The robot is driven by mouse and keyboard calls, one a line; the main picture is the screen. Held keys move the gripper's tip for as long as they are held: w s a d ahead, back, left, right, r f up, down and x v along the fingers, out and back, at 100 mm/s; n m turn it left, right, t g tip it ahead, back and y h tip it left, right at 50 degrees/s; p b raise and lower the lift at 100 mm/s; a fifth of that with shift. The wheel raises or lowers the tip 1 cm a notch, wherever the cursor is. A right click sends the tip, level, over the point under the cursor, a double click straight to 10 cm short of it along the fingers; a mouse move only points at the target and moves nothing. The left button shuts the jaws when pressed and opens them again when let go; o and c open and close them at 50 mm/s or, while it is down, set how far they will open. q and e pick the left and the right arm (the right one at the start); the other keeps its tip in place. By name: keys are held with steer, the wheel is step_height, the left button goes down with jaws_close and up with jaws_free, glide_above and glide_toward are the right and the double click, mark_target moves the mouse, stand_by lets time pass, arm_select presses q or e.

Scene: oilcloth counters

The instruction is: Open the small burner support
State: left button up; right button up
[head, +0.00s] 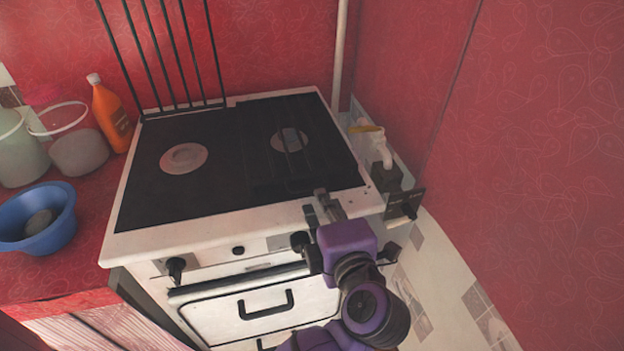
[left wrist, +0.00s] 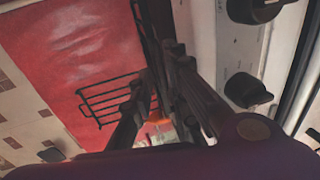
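The white stove (head: 230,225) has a dark cooktop with two burners. One burner support (head: 170,60) of long dark bars stands raised at the back left; a barred rack (left wrist: 110,98) shows against red in the left wrist view. Another dark support (head: 320,160) lies flat over the right burner (head: 290,140). I cannot tell for certain which is the small one. My left gripper (head: 322,207) is at the stove's front right edge, just in front of the flat support. In the left wrist view its fingers (left wrist: 158,75) stand apart; contact with the support is unclear. My right gripper is not seen.
Knobs (head: 176,268) and an oven door handle (head: 266,305) are on the stove's front. An orange bottle (head: 110,115), a clear bucket (head: 75,145) and a blue bowl (head: 45,235) stand on the left counter. A red wall (head: 540,150) rises on the right.

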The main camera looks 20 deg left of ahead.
mark_target(314, 186)
arm_select(q)
steer(key=shift+x, duration=3.25)
jaws_close()
